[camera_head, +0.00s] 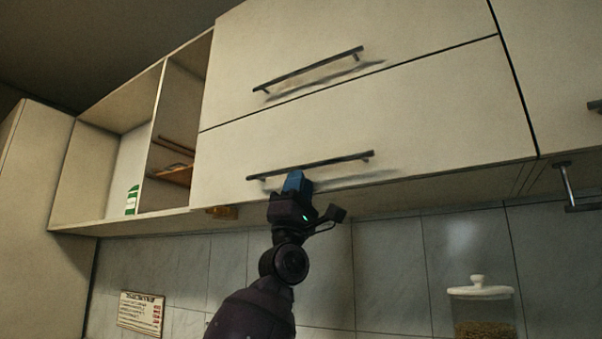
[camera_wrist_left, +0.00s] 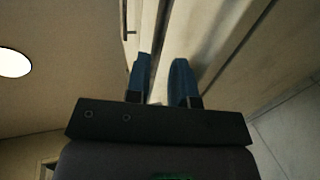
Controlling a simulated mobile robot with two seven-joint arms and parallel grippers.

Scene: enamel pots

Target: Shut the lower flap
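The lower flap (camera_head: 430,125) is a cream cabinet front with a long dark bar handle (camera_head: 340,159). In the head view it looks level with the front above it, with no clear gap. My left gripper (camera_head: 294,180) is at the left half of this handle, its blue fingertips just below or touching the bar. In the left wrist view the two blue fingers (camera_wrist_left: 163,78) stand apart, with a pale strip and dark line between them. I cannot tell whether the bar lies between them. My right gripper is not in view.
The upper flap (camera_head: 370,35) with its own handle is above. Open shelves (camera_head: 92,165) at left hold a green-and-white carton (camera_head: 132,199). A lidded glass jar (camera_head: 482,308) stands below at right. A sign (camera_head: 141,312) is on the tiled wall.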

